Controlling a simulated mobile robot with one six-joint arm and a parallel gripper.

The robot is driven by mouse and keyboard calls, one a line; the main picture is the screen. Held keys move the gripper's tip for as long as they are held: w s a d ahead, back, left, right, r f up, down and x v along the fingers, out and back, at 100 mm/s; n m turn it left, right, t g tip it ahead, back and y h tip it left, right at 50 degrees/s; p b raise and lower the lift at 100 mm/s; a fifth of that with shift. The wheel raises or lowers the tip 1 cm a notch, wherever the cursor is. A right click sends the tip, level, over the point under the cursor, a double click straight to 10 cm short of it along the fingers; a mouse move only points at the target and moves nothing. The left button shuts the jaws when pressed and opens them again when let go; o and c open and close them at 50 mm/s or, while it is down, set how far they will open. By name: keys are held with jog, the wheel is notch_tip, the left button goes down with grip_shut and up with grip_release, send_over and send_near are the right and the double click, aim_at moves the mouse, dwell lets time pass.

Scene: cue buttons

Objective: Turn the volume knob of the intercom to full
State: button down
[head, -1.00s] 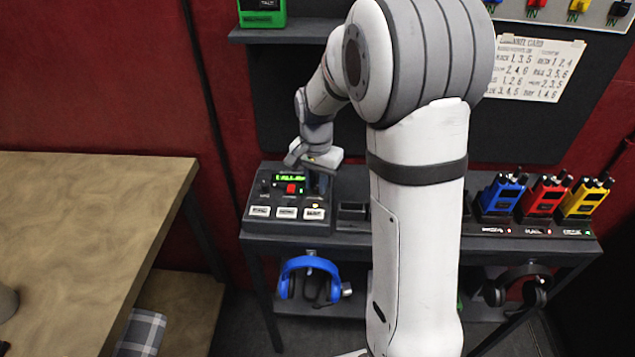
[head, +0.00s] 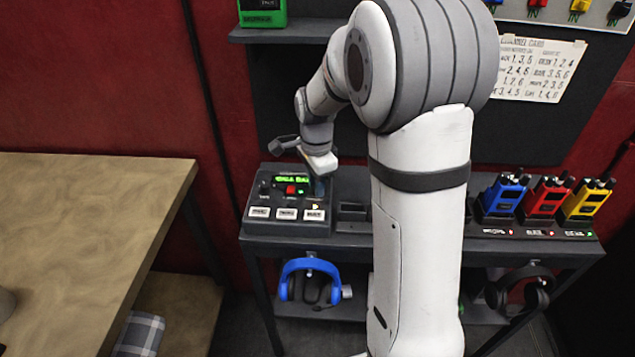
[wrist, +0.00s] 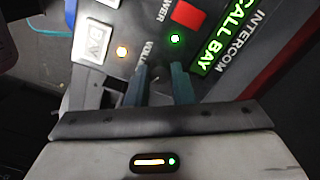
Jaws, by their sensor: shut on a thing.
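The intercom (head: 268,226) is a dark sloped console on the left end of the shelf, with a green lit display (head: 292,179), a red button (head: 291,190) and several white buttons in front. My gripper (head: 318,187) is over its right side, pointing down.
Blue, red and yellow radios (head: 551,195) stand in chargers at the right. Blue headphones (head: 310,281) hang below the intercom. An empty dark holder (head: 352,212) is just right of it. A wooden table (head: 80,240) is at the left.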

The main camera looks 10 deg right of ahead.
jog(key=shift+s+f, duration=0.15)
jog(key=c, duration=1.3)
grip_release()
jog(key=shift+o, duration=0.2)
jog(key=shift+r, duration=0.2)
notch_tip(320, 180, up, 8)
jog(key=shift+f, duration=0.2)
